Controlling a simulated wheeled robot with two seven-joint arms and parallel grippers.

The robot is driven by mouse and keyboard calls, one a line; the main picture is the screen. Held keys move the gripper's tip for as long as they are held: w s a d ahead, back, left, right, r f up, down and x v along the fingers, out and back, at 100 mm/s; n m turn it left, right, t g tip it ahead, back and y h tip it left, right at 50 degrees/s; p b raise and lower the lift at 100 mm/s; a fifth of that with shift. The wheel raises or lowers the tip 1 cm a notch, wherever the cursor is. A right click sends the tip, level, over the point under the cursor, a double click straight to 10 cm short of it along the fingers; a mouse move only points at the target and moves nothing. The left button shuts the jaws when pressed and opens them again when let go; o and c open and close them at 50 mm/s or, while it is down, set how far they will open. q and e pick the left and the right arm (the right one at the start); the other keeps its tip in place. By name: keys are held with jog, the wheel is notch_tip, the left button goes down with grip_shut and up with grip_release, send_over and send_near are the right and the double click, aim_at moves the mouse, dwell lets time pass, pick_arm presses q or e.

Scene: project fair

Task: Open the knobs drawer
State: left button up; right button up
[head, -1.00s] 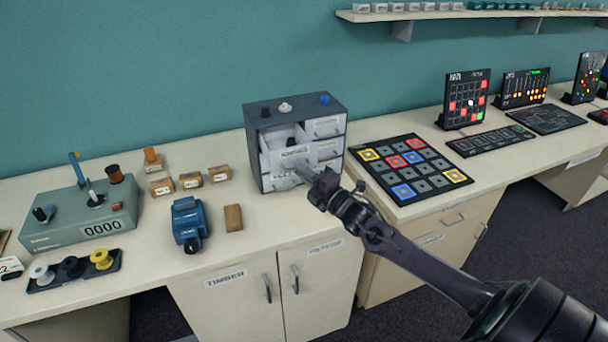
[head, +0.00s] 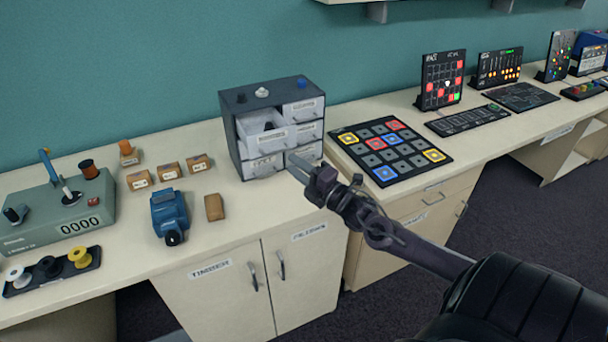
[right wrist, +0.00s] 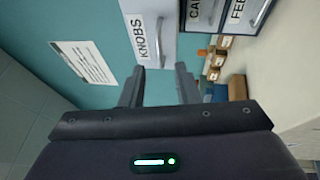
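The grey drawer cabinet (head: 229,137) stands on the bench against the wall. Its upper left drawer (head: 268,140) is pulled out, with its inside showing; its label is too small to read in the head view. The right wrist view shows the white knobs drawer front (right wrist: 163,28), labelled KNOBS, standing out nearer than the fronts beside it. It appears to be the same pulled-out drawer. My right gripper (head: 296,166) is in front of the cabinet, apart from the drawer. Its fingers (right wrist: 160,80) are spread with nothing between them. My left gripper is out of view.
A button board (head: 391,151) lies right of the cabinet. A blue device (head: 169,214), a wooden block (head: 214,207) and small labelled boxes (head: 168,172) are to its left. The bench front between the block and my right gripper is clear.

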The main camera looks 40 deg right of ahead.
jog(key=shift+v, duration=1.3)
jog(key=s+d+f+m+g+h, duration=0.2)
jog(key=s+d+f+m, duration=0.15)
jog(key=f, duration=0.75)
jog(key=s+d+f+m+g+h, duration=0.2)
jog(key=f+m+g+h, duration=0.15)
jog(key=f, duration=0.75)
jog(key=s+a+f+m+g, duration=0.1)
jog(key=s+f+m+g, duration=0.15)
jog(key=s+f, duration=0.4)
jog(key=s+a+f+m+g, duration=0.1)
jog(key=s+f+m, duration=0.2)
jog(key=f, duration=0.7)
jog(key=s+a+f+m+g, duration=0.2)
jog(key=s+a+f, duration=0.4)
jog(key=s, duration=0.3)
jog(key=s+a+f+m+g+y+b, duration=0.1)
jog(key=s+a+f+g, duration=0.3)
jog(key=s+a+f, duration=0.3)
jog(key=s+a+f+m+g+y, duration=0.1)
jog(key=s+a+f+m+g, duration=0.1)
jog(key=s+a+f, duration=0.5)
jog(key=s+a+g, duration=0.1)
jog(key=s, duration=0.4)
jog(key=shift+s+a+f+m+g, duration=0.2)
jog(key=shift+m+g, duration=0.1)
jog(key=shift+m, duration=0.05)
